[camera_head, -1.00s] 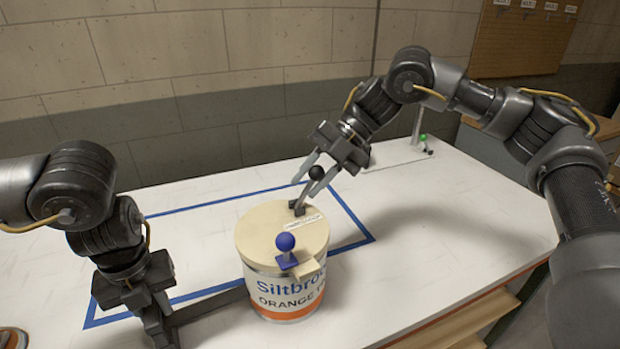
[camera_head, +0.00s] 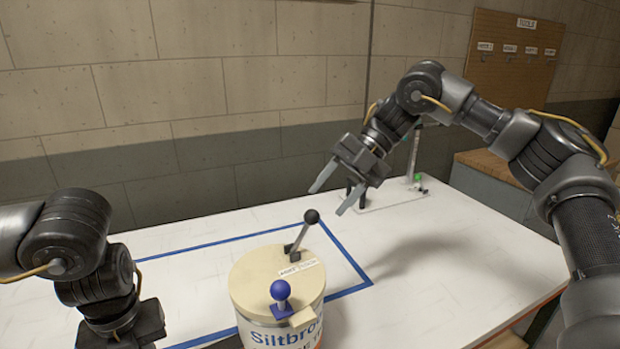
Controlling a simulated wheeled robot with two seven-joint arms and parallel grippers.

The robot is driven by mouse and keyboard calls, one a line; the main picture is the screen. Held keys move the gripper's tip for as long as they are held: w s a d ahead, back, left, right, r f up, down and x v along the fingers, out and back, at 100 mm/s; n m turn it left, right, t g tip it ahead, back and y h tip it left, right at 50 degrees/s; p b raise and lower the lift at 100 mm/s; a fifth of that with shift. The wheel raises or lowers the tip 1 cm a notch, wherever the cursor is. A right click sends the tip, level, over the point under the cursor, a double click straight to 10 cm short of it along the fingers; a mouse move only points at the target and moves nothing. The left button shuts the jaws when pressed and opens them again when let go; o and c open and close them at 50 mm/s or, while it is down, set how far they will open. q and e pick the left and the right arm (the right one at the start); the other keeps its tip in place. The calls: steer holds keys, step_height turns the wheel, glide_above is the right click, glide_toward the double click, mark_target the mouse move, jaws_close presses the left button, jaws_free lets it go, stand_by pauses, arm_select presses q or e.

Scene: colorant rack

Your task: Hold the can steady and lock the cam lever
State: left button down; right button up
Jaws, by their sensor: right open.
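The can (camera_head: 262,325) is white with a cream lid (camera_head: 252,272) and the printed name "Siltbro…". Its lower part is cut off by the frame's bottom edge. The cam lever (camera_head: 303,236) on the lid has a grey shaft and a black ball knob, and leans up to the right. A blue ball knob (camera_head: 281,291) stands at the lid's front. My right gripper (camera_head: 328,202) is open and empty, above and right of the lever, apart from it. My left gripper (camera_head: 122,334) is left of the can. Its fingertips are below the frame.
A blue tape outline (camera_head: 345,258) surrounds the can's area on the white table (camera_head: 450,262). A small stand (camera_head: 416,160) with a green knob is at the back right. A pegboard (camera_head: 510,60) hangs on the wall. The table right of the can is clear.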

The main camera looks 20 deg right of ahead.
steer(key=shift+v, duration=2.1)
arm_select(q)
steer(key=c, duration=1.1)
jaws_free()
step_height(320, 180, up, 12)
steer(key=shift+r, duration=0.1)
